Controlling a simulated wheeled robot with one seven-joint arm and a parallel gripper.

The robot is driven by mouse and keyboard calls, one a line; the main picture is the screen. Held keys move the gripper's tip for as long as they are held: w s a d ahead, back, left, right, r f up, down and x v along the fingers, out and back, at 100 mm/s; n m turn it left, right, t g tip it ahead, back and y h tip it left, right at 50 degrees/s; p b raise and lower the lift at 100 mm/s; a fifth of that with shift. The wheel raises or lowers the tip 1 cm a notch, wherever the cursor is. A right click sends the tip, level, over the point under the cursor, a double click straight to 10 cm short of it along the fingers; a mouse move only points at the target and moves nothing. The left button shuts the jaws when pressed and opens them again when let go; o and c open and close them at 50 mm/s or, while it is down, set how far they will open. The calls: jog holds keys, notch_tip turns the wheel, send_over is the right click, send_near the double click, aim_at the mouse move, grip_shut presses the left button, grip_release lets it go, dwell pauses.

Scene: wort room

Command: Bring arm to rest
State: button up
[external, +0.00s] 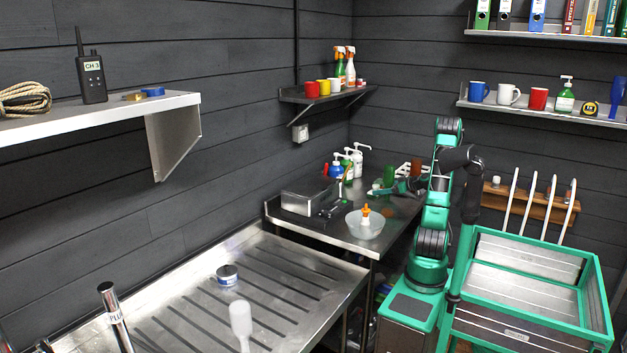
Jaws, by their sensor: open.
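My arm rises from its green and black base at the right of the external view. It bends at the top, and its green far end reaches left over the back metal counter (372,243). My gripper (376,191) is small there, close to a green cup-like object (389,175). It is open, and I see nothing held in it. Whether it touches anything on the counter cannot be told at this size.
A clear bowl (364,226) with an orange-tipped bottle and a metal box (309,195) stand on the counter. Bottles (347,161) stand behind. A wall shelf (540,107) with mugs is behind my arm. A green-framed cart (515,330) is at right.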

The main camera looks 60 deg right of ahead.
jog(key=shift+s+f, duration=0.3)
jog(key=shift+f, duration=0.25)
jog(key=shift+s+f, duration=0.25)
jog(key=shift+f, duration=0.3)
jog(key=v, duration=1.1)
jog(key=shift+r, duration=0.15)
jog(key=x, duration=1.2)
jog(key=shift+w, duration=0.1)
jog(key=shift+w+r, duration=0.1)
jog(key=shift+r, duration=0.15)
notch_tip(320, 180, up, 31)
jog(key=w+a, duration=0.3)
jog(key=w, duration=0.4)
jog(key=shift+f, duration=0.15)
